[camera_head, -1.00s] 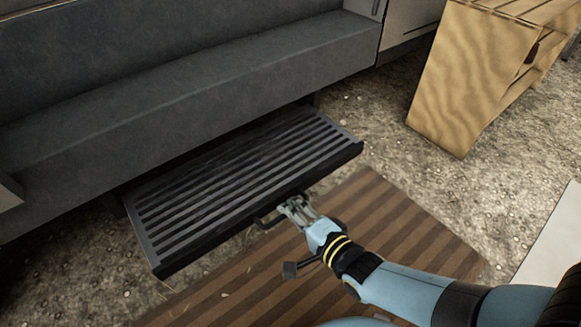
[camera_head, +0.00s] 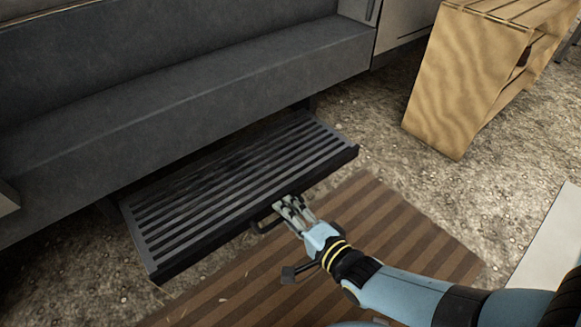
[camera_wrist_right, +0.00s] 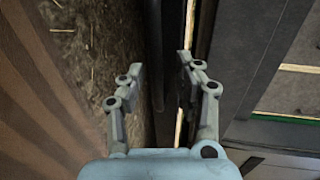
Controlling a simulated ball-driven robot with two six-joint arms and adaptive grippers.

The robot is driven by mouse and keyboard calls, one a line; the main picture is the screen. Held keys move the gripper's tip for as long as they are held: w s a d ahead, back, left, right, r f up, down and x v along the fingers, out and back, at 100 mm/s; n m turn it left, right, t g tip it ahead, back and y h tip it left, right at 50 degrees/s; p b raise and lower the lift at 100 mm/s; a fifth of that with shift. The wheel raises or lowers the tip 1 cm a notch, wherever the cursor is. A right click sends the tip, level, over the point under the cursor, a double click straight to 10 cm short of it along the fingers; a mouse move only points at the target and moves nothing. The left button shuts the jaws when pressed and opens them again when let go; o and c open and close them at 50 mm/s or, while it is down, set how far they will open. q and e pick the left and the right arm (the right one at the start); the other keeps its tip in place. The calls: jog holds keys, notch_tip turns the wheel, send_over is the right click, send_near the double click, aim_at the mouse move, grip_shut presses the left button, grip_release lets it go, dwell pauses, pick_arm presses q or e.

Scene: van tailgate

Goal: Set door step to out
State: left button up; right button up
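The door step (camera_head: 235,190) is a dark slatted tread standing out from beneath the grey van sill (camera_head: 200,110), above the ground. A dark handle (camera_head: 262,227) sits on its front edge. My right gripper (camera_head: 285,207) is at this front edge, beside the visible part of the handle. In the right wrist view the two fingers of my right gripper (camera_wrist_right: 159,65) are apart, with dark bar-like edges running between and beyond them. I see no firm hold on the handle; the fingers partly hide it. My left gripper is not in view.
A striped brown mat (camera_head: 385,235) lies on the gravelly ground in front of the step. A wooden crate-like stand (camera_head: 465,75) is at the upper right. A pale flat panel (camera_head: 550,245) is at the right edge. Bare ground lies between step and stand.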

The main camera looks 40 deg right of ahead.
jog(key=o, duration=0.5)
notch_tip(320, 180, up, 6)
jog(key=shift+f, duration=0.1)
notch_tip(320, 180, up, 3)
jog(key=c, duration=0.5)
jog(key=shift+r, duration=0.7)
